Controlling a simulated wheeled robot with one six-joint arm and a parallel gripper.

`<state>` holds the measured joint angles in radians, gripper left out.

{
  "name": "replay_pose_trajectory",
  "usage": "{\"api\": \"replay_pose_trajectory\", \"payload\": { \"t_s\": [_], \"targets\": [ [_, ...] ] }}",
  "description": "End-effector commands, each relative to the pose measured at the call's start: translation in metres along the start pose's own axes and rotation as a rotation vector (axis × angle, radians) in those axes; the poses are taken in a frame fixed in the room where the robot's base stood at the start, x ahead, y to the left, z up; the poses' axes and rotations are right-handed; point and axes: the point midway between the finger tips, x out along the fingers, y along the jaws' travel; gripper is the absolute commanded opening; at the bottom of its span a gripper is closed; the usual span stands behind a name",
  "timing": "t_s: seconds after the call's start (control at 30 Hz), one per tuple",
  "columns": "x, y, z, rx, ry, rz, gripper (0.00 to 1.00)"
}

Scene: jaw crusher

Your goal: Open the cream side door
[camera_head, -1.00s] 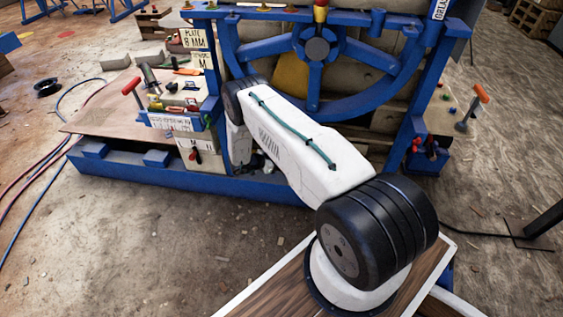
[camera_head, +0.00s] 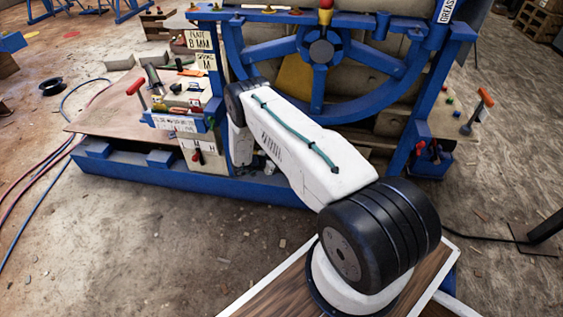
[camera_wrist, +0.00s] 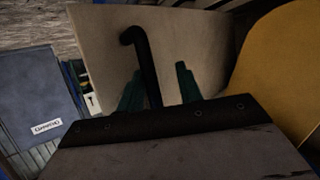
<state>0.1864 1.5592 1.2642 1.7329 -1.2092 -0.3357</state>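The cream side door (camera_wrist: 205,45) fills the upper middle of the wrist view as a flat, tilted panel. A black bar handle (camera_wrist: 146,68) with a hooked top stands out in front of it. The green fingers of my gripper (camera_wrist: 160,80) are apart, with the handle showing in the gap between them. Clear space shows between the handle and the right finger. I cannot tell whether either finger touches the handle. The handle's lower end is hidden behind my gripper's body. In the head view, my own white arm reaches to the blue-framed crusher (camera_head: 165,175), and my gripper is hidden.
A yellow curved part (camera_wrist: 285,70) stands close on the right in the wrist view. A blue-grey labelled panel (camera_wrist: 35,105) is on the left. In the head view, a bench with tools (camera_head: 115,120) adjoins the crusher's left side. Open floor (camera_head: 130,250) lies in front.

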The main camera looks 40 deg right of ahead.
Motion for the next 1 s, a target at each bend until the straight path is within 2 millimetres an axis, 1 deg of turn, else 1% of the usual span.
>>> {"api": "replay_pose_trajectory", "payload": {
  "t_s": [0.13,0.23,0.5,0.6,0.73,1.0],
  "targets": [
    [-0.004,0.0,0.001,-0.002,0.0,-0.002,0.35],
    [-0.014,0.0,0.001,-0.002,0.0,-0.003,0.35],
    [-0.059,-0.001,0.001,-0.001,0.0,-0.003,0.35],
    [-0.071,0.0,0.001,-0.001,0.0,-0.002,0.35],
    [-0.078,0.0,0.0,0.0,0.0,-0.001,0.35],
    [-0.079,0.0,0.0,-0.001,0.0,0.0,0.35]
  ]
}}
